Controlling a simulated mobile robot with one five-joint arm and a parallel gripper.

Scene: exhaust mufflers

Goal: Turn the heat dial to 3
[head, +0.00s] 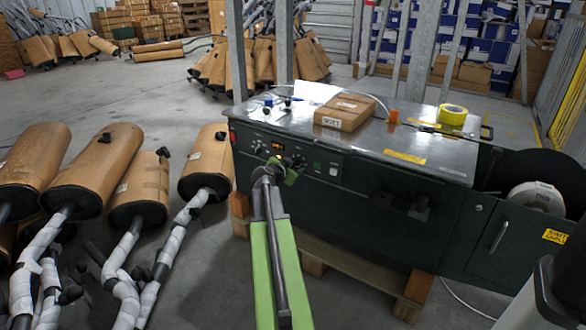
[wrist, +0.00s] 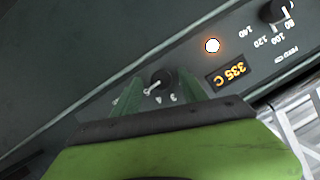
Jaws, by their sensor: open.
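The heat dial (wrist: 160,81) is a small dark knob on the black control panel, with a pale pointer toward the lower left in the wrist view. In the head view my gripper (head: 288,172) is at the machine's front panel and hides the dial.
An orange display (wrist: 231,75) reads 335 C, beside a lit lamp (wrist: 212,45). A feed dial (wrist: 276,10) is at the upper right. The strapping machine (head: 400,190) carries a cardboard box (head: 344,112) and yellow tape (head: 452,115). Wrapped mufflers (head: 95,165) lie left.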

